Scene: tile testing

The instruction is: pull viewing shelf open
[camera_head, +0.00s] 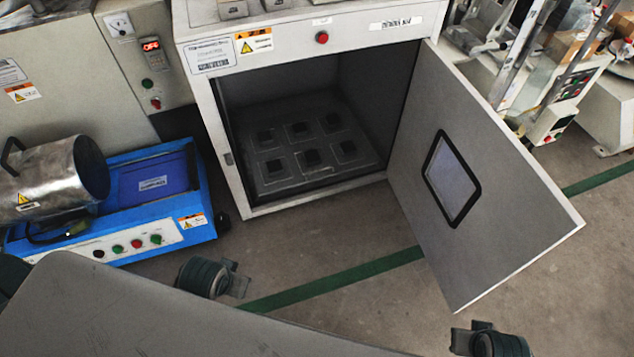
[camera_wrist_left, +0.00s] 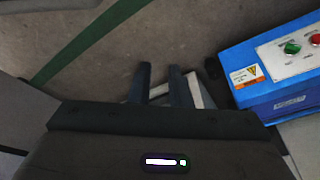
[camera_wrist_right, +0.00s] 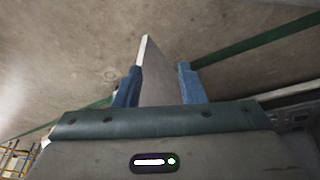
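The white cabinet (camera_head: 228,160) stands in the middle of the head view with its door (camera_head: 500,190) swung wide open to the right. Inside, a dark viewing shelf (camera_head: 283,182) with several square pads lies on the floor of the chamber. My left gripper (camera_head: 236,279) is in front of the cabinet, apart from it; its fingers show a narrow empty gap in the left wrist view (camera_wrist_left: 159,85). My right gripper (camera_head: 460,335) is near the door's lower front corner, its fingers apart. In the right wrist view (camera_wrist_right: 158,88) the door's edge appears between or beyond the fingers; contact cannot be told.
A blue machine (camera_head: 190,195) with a metal cylinder (camera_head: 55,175) stands left of the cabinet. A grey control box (camera_head: 150,60) is behind it. Other equipment (camera_head: 560,90) is at the back right. The floor in front of the cabinet is clear, crossed by a green line (camera_head: 340,278).

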